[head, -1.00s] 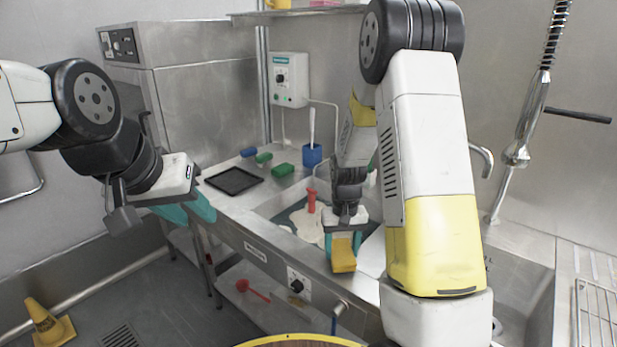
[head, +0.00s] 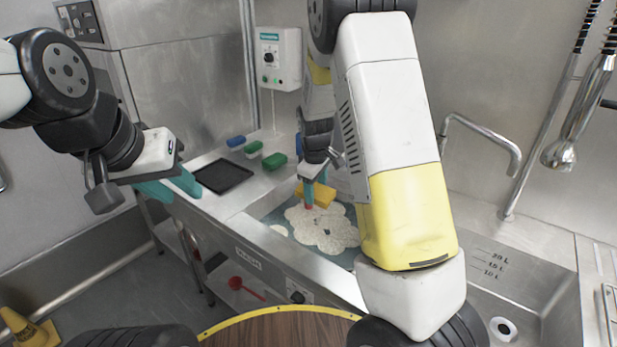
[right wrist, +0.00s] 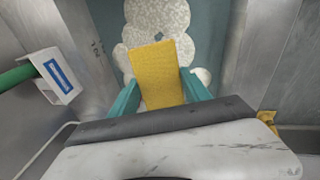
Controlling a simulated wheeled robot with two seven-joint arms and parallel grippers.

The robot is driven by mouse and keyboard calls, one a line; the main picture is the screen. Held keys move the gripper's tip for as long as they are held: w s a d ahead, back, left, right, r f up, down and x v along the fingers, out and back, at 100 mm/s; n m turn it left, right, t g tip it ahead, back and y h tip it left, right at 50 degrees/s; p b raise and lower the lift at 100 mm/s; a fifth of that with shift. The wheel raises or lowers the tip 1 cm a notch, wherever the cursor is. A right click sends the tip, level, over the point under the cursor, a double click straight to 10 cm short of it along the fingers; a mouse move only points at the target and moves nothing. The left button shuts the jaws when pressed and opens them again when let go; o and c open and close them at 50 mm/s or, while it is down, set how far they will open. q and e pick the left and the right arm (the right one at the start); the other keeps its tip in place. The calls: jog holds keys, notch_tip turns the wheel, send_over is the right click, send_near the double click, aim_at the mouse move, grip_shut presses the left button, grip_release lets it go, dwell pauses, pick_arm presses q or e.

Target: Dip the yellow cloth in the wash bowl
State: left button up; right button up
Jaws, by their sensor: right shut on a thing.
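The yellow cloth (head: 318,194) is a folded pad held between the teal fingers of my right gripper (head: 319,184). The right wrist view shows the cloth (right wrist: 158,75) pinched by the fingers (right wrist: 160,93), with white foam behind it. The wash bowl (head: 264,207) is a basin sunk in the steel counter, holding teal water and foam (head: 325,232). The cloth is over the foam; I cannot tell whether it touches. My left gripper (head: 174,187) is empty and open, left of the counter's front edge.
A dark tray (head: 223,176) and blue and green blocks (head: 273,162) lie on the counter left of the basin. A second sink (head: 520,290) with a faucet (head: 490,135) is at right. A round wooden top (head: 280,330) stands in front.

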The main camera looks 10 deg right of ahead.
notch_tip(320, 180, down, 16)
jog(key=shift+f, duration=0.2)
dwell(0.8)
dwell(0.4)
jog(key=shift+r, duration=8.45)
